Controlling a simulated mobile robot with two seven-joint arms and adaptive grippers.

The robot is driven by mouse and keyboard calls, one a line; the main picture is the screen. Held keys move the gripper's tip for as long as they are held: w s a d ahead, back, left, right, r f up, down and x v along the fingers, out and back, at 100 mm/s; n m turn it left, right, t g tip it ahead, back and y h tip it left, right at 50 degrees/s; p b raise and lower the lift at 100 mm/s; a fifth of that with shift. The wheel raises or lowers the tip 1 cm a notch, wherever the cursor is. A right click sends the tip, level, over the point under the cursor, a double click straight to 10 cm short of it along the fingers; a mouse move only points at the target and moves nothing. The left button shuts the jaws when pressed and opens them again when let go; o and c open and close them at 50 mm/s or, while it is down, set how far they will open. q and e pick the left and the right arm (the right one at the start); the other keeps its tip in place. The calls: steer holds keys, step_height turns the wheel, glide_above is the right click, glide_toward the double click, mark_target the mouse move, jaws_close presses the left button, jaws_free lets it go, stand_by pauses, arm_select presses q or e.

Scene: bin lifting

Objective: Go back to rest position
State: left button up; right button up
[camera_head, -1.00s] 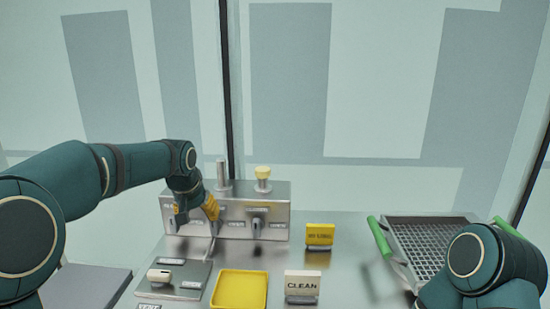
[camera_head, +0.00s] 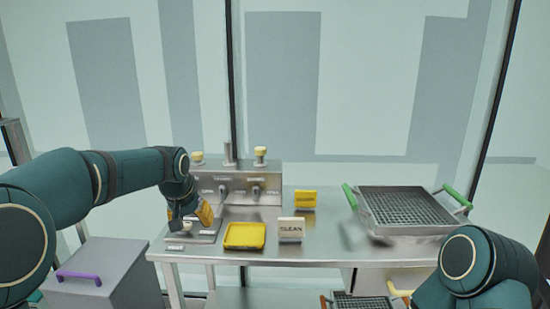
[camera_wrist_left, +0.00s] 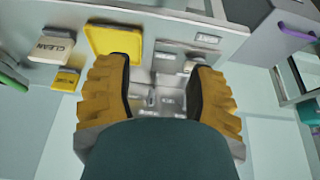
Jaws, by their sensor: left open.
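My left gripper (camera_head: 190,216) is over the left end of the metal table (camera_head: 345,255), in front of the metal control panel (camera_head: 236,181). In the left wrist view its yellow, ridged fingers stand apart (camera_wrist_left: 163,88), with nothing visible between them. Small labelled fixtures show beyond the gap. In the head view the fingers partly cover a plate with a switch (camera_head: 178,238) at the table's front left. My right arm (camera_head: 470,262) shows at the lower right; its gripper is not in view.
A yellow tray (camera_head: 245,236), a CLEAN sign (camera_head: 291,229) and a yellow sign (camera_head: 305,199) stand right of my left gripper. A mesh basket (camera_head: 368,215) with green handles is at the table's right. A grey bin (camera_head: 125,268) with a purple handle stands left, below the tabletop.

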arm_select(q)
steer(key=s+d+f+g+h, duration=0.1)
steer(key=s+d+f, duration=0.1)
steer(key=f, duration=0.6)
steer(key=s+d+f, duration=0.2)
steer(key=s+f, duration=0.1)
steer(key=f, duration=0.5)
steer(key=s+d+f+g+h, duration=0.1)
steer(key=s+d+f, duration=0.1)
steer(key=f, duration=0.5)
steer(key=s+d+f+n, duration=0.1)
steer(key=s+d+f, duration=0.1)
steer(key=s+f, duration=0.5)
steer(key=s+d+f+n+g+h, duration=0.1)
steer(key=s+d+f, duration=0.1)
steer(key=s+f, duration=0.6)
steer(key=s, duration=0.7)
steer(key=shift+s+d, duration=0.3)
